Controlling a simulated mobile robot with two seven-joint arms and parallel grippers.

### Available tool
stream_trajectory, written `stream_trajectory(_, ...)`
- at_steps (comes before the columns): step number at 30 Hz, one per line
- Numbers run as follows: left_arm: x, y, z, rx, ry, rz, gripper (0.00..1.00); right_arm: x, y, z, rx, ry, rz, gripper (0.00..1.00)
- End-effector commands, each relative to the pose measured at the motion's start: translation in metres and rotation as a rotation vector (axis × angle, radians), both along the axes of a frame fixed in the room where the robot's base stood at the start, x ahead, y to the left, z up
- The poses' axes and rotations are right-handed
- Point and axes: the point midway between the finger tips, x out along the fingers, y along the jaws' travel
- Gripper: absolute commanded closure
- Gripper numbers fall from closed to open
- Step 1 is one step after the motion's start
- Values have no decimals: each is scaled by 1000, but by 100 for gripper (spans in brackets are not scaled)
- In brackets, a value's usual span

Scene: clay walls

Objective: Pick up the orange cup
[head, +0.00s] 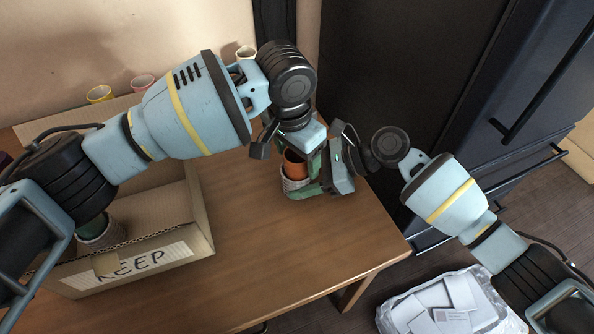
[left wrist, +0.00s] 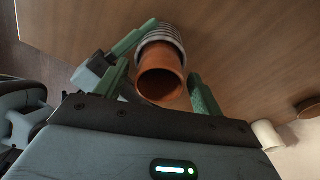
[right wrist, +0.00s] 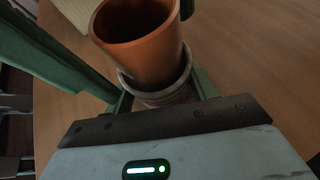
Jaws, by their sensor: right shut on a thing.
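The orange cup (head: 294,163) sits inside a grey ribbed cup (head: 296,184) on the table near its right part. In the left wrist view the orange cup (left wrist: 160,85) shows its open mouth, with the grey ribbed cup (left wrist: 161,34) around its far end. My left gripper (head: 293,150) is open above, its fingers on either side of the orange cup with gaps. My right gripper (head: 303,187) is shut on the grey ribbed cup, which also shows in the right wrist view (right wrist: 165,95) below the orange cup (right wrist: 143,38). The orange cup's lower part is hidden.
A cardboard box (head: 200,215) marked KEEP stands on the left with a greyish pot (head: 102,235) inside. Yellow (head: 99,93), pink (head: 143,82) and pale (head: 246,51) cups stand behind. Bare table lies right of the box. A plastic bag (head: 450,305) lies beyond the table's right edge.

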Motion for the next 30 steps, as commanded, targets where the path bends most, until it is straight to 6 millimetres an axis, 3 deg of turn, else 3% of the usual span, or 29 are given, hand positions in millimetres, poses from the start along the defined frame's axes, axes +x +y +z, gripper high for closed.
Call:
stream_trajectory(2, 0, 0, 0, 0, 0, 0, 43, 0, 0, 0, 0, 0, 0, 56)
stream_trajectory(14, 0, 0, 0, 0, 0, 0, 95, 0, 0, 0, 0, 0, 0, 56)
stream_trajectory(23, 0, 0, 5, -1, -1, 0, 96, 0, 0, 0, 0, 0, 0, 56)
stream_trajectory(30, 1, -1, 42, -3, -3, -1, 96, 0, 0, 0, 0, 0, 0, 56)
